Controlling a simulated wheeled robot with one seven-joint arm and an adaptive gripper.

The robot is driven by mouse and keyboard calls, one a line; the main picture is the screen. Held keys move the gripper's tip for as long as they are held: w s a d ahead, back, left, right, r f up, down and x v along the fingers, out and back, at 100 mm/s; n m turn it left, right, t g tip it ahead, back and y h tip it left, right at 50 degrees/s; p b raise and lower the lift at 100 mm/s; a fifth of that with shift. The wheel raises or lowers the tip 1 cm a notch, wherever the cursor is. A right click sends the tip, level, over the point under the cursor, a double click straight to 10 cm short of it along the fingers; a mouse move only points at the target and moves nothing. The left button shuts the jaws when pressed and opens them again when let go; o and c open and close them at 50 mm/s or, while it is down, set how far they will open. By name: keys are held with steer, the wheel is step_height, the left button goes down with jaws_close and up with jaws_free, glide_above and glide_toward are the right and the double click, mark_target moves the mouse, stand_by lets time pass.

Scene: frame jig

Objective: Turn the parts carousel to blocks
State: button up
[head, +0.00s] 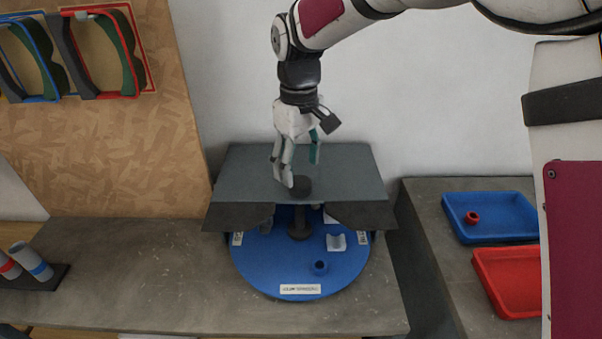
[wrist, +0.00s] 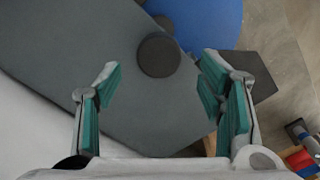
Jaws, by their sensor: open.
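The parts carousel is a round blue turntable (head: 275,268) under a dark grey cover (head: 250,170). Its front part shows; the rear is hidden by the cover. On it are a small blue ring (head: 320,267), a pale notched block (head: 336,242) and white labels, the front one (head: 300,289) too small to read. A dark round knob (head: 302,187) tops the central post; it also shows in the wrist view (wrist: 159,55). My gripper (head: 300,170) points down above the cover, close to the knob. In the wrist view its open fingers (wrist: 157,80) have nothing between them, the knob lying ahead.
A blue tray (head: 500,225) holding a red ring and a red tray (head: 500,290) stand on the right bench. Grey cylinders with red and blue bands (head: 35,262) lie at far left. A wooden board (head: 100,150) with coloured frames rises behind. The bench left of the carousel is clear.

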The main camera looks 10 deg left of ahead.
mark_target(300, 182)
steer(key=shift+f, duration=2.2)
jaws_close()
